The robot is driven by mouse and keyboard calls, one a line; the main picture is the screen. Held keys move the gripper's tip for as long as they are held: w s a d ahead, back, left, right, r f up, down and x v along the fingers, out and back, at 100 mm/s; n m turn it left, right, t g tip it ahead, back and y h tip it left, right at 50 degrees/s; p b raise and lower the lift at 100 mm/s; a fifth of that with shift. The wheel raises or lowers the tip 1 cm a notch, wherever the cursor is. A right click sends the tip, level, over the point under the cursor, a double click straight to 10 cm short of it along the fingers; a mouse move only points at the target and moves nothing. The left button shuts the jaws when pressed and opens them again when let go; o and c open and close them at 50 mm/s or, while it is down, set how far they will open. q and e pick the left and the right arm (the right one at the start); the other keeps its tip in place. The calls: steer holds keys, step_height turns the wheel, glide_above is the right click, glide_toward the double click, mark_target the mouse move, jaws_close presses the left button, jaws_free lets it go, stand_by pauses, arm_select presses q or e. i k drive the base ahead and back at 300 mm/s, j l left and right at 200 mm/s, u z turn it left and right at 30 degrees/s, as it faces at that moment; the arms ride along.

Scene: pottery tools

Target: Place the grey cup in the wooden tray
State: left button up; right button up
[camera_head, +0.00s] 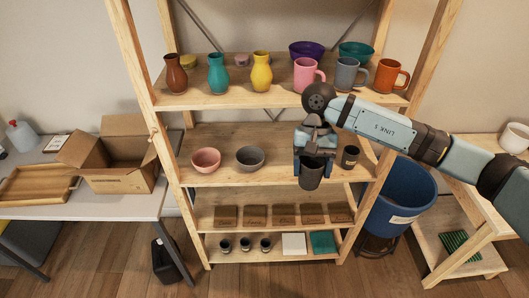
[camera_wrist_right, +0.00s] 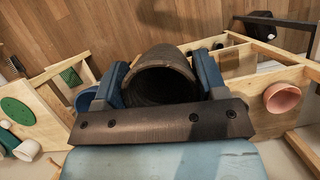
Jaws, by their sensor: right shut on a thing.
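My right gripper (camera_head: 314,158) is in front of the middle shelves of the wooden rack. It is shut on a dark grey cup (camera_head: 311,176), which hangs below the jaws, clear of the shelf edge. In the right wrist view the cup (camera_wrist_right: 162,78) sits between the two blue fingers, its open mouth toward the camera. The wooden tray (camera_head: 62,189) lies on the grey table at the far left, partly cut off by the picture edge. My left gripper is not in view.
An open cardboard box (camera_head: 117,181) stands beside the tray on the table. The rack's upper shelf holds vases, bowls and mugs, including a grey mug (camera_head: 346,73). A pink bowl (camera_head: 206,159), a grey bowl (camera_head: 250,157) and a dark cup (camera_head: 350,156) stand on the shelf behind my gripper.

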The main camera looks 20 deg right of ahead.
mark_target(41, 184)
steer(key=i+j, duration=0.1)
steer(key=j, duration=0.35)
steer(key=i+j, duration=0.1)
steer(key=j, duration=0.3)
steer(key=i+j, duration=0.1)
steer(key=j, duration=0.35)
steer(key=i+j, duration=0.1)
steer(key=j, duration=0.3)
steer(key=i+j, duration=0.15)
steer(key=j, duration=0.3)
steer(key=i+j, duration=0.1)
steer(key=j, duration=0.3)
steer(key=i+j, duration=0.1)
steer(key=j, duration=0.35)
steer(key=i+j, duration=0.1)
steer(key=j, duration=0.3)
steer(key=i+j, duration=0.15)
steer(key=j, duration=0.2)
steer(key=i+j, duration=0.15)
steer(key=j, duration=0.2)
steer(key=i+j, duration=0.2)
steer(key=j, duration=0.2)
steer(key=i+j, duration=0.15)
steer(key=j, duration=0.2)
steer(key=i+j, duration=0.15)
steer(key=j, duration=0.2)
